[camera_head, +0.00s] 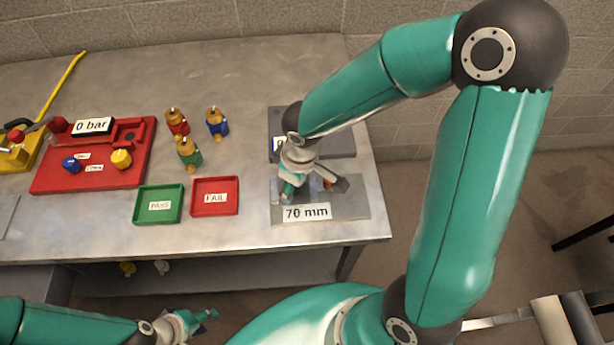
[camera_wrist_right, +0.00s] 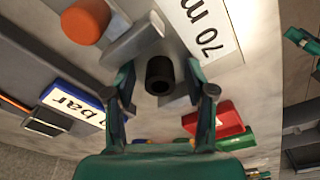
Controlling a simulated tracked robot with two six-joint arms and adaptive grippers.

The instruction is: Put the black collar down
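The black collar (camera_wrist_right: 160,75), a short dark tube seen end-on, is between the fingers of my right gripper (camera_wrist_right: 161,84) in the right wrist view. Gaps show on both sides of it, so the fingers look open and not touching it. It is by the grey 70 mm fixture (camera_head: 350,209); whether it rests on it I cannot tell. In the head view my right gripper (camera_head: 288,192) is low over this fixture, and the collar is hidden. My left gripper (camera_head: 203,318) is at the bottom, away from the table; its opening is unclear.
An orange round part (camera_wrist_right: 85,20) is near the collar. A second grey fixture (camera_head: 338,142) lies behind. To the left are a red FAIL tray (camera_head: 229,210), a green PASS tray (camera_head: 146,216), several coloured valves (camera_head: 188,152) and a red gauge panel (camera_head: 105,178).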

